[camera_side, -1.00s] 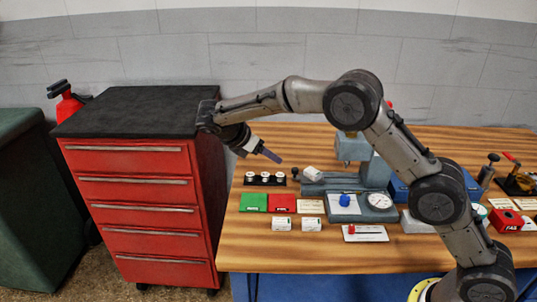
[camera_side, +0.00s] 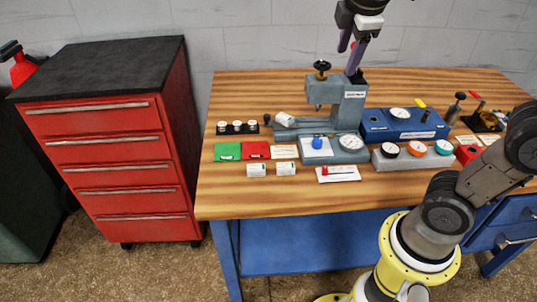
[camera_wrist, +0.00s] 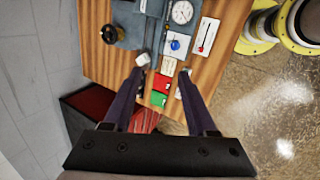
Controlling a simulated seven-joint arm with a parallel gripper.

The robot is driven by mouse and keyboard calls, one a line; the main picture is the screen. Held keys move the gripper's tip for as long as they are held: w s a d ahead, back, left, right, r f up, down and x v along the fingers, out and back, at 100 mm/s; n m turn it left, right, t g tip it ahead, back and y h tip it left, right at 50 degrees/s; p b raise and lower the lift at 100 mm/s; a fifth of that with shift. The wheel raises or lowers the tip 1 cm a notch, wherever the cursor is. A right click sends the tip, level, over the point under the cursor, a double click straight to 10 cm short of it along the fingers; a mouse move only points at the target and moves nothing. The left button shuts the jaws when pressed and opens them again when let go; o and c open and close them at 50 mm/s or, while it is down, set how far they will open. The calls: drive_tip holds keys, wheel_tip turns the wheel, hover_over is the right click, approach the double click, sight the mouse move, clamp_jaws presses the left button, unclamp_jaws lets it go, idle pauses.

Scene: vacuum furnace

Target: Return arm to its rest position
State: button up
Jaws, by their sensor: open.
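My gripper (camera_side: 349,58) is at the top of the side view, raised above the back of the workbench (camera_side: 240,195) with its two purple-grey fingers pointing down. The fingers appear in front of or over the grey press (camera_side: 350,100); I cannot tell the gap. In the wrist view my gripper (camera_wrist: 160,75) shows its fingers spread wide, with nothing held between them. Part of my arm above the gripper is outside the side view.
The bench carries a blue gauge box (camera_side: 400,125), a grey scale with a dial (camera_side: 350,143), green (camera_side: 228,151) and red (camera_side: 257,150) blocks, and small white boxes (camera_side: 286,168). A red drawer cabinet (camera_side: 110,150) stands at left. The front bench strip is clear.

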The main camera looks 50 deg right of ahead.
drive_tip(key=s+a+f+m+t+y, duration=0.2)
drive_tip(key=s+a+f+m+y, duration=0.2)
drive_tip(key=s+f+m, duration=0.6)
drive_tip(key=shift+s+a, duration=0.8)
drive_tip(key=shift+a, duration=0.2)
